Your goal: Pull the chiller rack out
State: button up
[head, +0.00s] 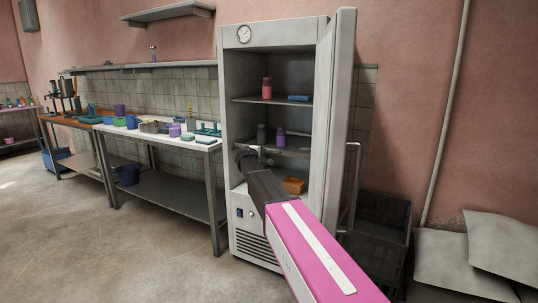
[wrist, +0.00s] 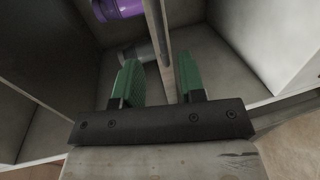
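The chiller (head: 240,90) is a tall grey cabinet with its door (head: 341,110) swung open at the right. The chiller rack (head: 296,151), the middle level, carries a dark bottle (head: 262,134) and a purple bottle (head: 281,136). My arm reaches into the chiller at the rack's left part. In the wrist view my gripper (wrist: 158,72) has its two green fingers apart. A thin edge, apparently the rack's (wrist: 161,38), runs between them, nearer the right finger, with a clear gap on the left. The purple bottle shows at the top left (wrist: 118,8).
An upper shelf (head: 250,99) holds a red bottle (head: 267,87) and a blue item (head: 298,98). An orange block (head: 294,186) sits on the chiller's bottom. A worktable (head: 206,146) stands left; dark crates (head: 380,225) and sacks (head: 465,252) lie right. The floor at front left is clear.

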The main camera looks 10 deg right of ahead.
jog(key=x, duration=0.8)
jog(key=shift+w+d, duration=0.2)
jog(key=shift+w, duration=0.05)
grip_shut()
